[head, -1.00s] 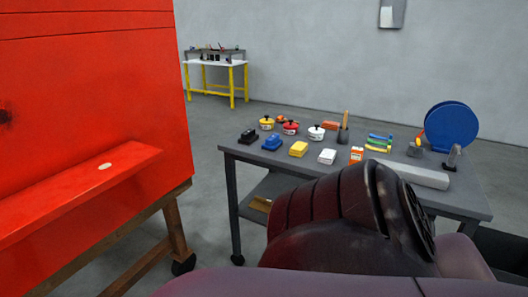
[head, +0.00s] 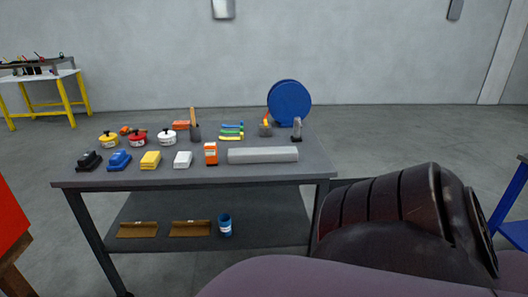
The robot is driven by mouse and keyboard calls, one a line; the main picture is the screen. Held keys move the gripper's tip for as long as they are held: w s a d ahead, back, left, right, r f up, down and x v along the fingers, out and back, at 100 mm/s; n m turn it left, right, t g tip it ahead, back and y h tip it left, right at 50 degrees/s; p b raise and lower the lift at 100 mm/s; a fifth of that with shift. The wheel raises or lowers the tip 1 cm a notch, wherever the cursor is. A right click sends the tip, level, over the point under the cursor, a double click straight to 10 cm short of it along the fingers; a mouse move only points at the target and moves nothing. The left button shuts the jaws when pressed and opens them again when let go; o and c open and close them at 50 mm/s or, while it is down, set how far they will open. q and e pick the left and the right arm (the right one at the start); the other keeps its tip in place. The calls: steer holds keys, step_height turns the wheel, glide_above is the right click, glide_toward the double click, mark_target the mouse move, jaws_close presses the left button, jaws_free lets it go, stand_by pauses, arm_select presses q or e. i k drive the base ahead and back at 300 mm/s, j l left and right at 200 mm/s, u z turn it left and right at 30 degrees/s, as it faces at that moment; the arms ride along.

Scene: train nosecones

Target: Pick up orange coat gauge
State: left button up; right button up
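A small upright orange box-like device with a pale front patch, which looks like the orange coat gauge (head: 211,153), stands near the front edge of the grey table (head: 255,176). A dark ribbed part of my arm fills the lower right of the head view. Neither of my grippers is in view.
A blue disc (head: 290,102) stands at the back right. The lower shelf holds a blue can (head: 225,225). A red panel (head: 12,216) edges the left.

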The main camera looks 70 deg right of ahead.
mark_target(210, 148)
steer(key=z, duration=1.8)
